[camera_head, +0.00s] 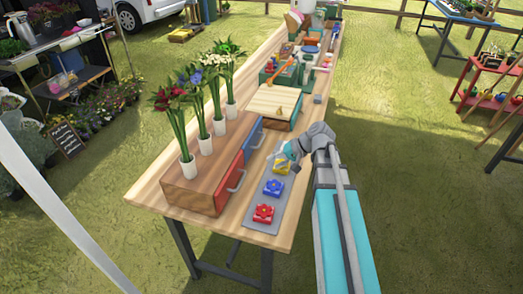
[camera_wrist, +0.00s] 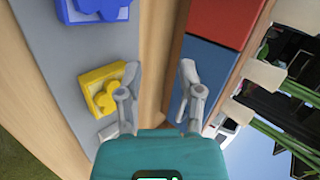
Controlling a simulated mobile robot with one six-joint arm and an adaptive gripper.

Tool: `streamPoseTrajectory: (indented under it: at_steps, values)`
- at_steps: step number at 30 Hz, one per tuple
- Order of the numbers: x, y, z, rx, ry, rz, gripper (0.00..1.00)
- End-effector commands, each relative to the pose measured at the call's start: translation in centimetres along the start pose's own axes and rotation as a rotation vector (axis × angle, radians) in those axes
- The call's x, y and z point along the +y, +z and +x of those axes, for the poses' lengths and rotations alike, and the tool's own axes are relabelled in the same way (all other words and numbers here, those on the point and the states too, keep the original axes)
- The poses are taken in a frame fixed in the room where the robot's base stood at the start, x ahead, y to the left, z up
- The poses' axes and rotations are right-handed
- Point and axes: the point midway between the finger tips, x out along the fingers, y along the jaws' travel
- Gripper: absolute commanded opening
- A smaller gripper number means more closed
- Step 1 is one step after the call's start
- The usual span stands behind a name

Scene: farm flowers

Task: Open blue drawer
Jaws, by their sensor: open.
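A wooden drawer box (camera_head: 190,183) stands on the long table, with a blue drawer (camera_head: 252,137) at its far end and a red drawer (camera_head: 230,182) nearer. My gripper (camera_head: 282,153) is just to the right of the blue drawer, above the button tray. In the wrist view my gripper (camera_wrist: 160,70) has its fingers apart with nothing between them. The blue drawer front (camera_wrist: 211,65) is beside the right finger, which hides part of it. The red drawer (camera_wrist: 225,20) shows above it. I cannot make out the blue handle there.
A grey tray (camera_head: 252,218) holds red (camera_head: 263,213), blue (camera_head: 273,187) and yellow (camera_head: 281,168) flower blocks, close to my gripper. Several flowers in white cups stand on the box. A slatted wooden-topped box (camera_head: 275,103) stands behind it.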

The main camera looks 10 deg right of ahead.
Motion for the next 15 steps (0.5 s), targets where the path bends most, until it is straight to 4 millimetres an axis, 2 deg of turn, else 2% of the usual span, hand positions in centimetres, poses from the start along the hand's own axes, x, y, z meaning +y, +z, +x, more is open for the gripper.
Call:
streamPoseTrajectory:
  at_steps: [1, 6, 10, 15]
  values:
    - [1.2, -1.5, 0.1, 0.021, -0.057, 0.019, 0.48]
    - [2.3, -5.0, -1.8, 0.086, -0.263, 0.069, 0.48]
    - [3.1, -7.1, -3.6, 0.133, -0.396, 0.095, 0.48]
    - [3.8, -8.7, -5.6, 0.172, -0.505, 0.114, 0.48]
